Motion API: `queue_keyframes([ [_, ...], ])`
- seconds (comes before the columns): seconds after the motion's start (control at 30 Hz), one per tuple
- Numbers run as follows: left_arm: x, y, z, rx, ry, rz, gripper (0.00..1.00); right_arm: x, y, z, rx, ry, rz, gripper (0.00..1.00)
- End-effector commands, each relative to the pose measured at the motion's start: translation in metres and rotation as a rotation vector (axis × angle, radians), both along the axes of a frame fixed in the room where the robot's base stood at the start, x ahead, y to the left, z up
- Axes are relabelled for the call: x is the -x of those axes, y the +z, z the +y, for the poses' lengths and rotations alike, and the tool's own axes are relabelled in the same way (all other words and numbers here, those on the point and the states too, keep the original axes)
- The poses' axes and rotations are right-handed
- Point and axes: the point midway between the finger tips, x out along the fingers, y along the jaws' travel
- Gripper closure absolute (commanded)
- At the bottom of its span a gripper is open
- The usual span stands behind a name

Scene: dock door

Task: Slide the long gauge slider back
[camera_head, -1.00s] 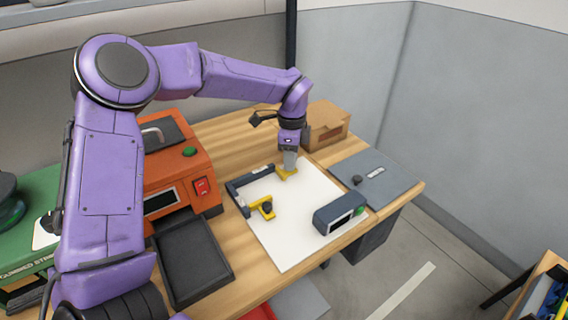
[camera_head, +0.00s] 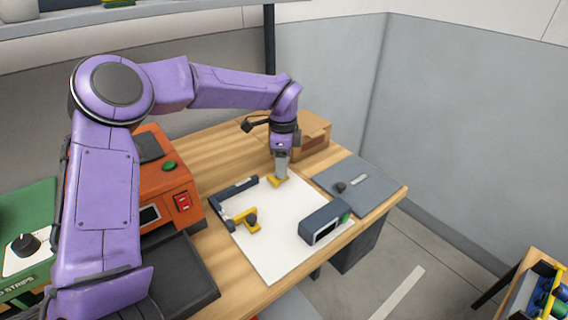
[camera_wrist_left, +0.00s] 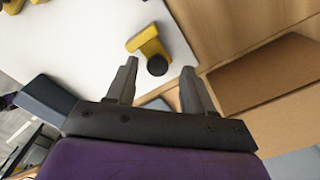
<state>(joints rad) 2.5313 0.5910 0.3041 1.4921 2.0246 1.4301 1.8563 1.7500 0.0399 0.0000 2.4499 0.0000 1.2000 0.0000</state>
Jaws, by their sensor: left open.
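My left gripper (camera_head: 280,174) points down over the white board and is open. Just by its fingertips is a yellow slider (camera_head: 276,182), partly hidden by the gripper. In the left wrist view this yellow slider (camera_wrist_left: 147,39) with a round black knob lies just beyond the gap between the open fingertips (camera_wrist_left: 158,72); I cannot tell whether they touch it. A second yellow slider (camera_head: 240,217) with a dark knob sits nearer, at the board's left. A dark rail (camera_head: 236,188) runs along the board's left edge. My right gripper is not in view.
A dark display box (camera_head: 325,221) stands on the white board (camera_head: 275,245) at right. A grey plate with a knob (camera_head: 372,186) and a cardboard box (camera_head: 313,132) lie beyond. An orange machine (camera_head: 170,180) and a black tray (camera_head: 190,270) are at left. The board's middle is clear.

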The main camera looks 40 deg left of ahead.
Motion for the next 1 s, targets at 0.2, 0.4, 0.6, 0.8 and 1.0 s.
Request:
queue_keyframes([
  [0.2,-0.002,0.046,-0.001,-0.001,-0.001,-0.008,0.48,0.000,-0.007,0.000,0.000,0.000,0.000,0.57],
  [0.4,-0.002,0.088,-0.001,-0.001,-0.001,-0.005,0.48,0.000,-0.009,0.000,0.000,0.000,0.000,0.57],
  [0.6,-0.002,0.101,-0.002,0.000,-0.003,-0.002,0.48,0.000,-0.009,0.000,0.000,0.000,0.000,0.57],
  [0.8,-0.002,0.101,-0.002,0.000,-0.004,-0.002,0.48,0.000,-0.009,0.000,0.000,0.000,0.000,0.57],
  [1.0,-0.002,0.101,-0.002,0.000,-0.004,-0.002,0.48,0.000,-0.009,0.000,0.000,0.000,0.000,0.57],
])
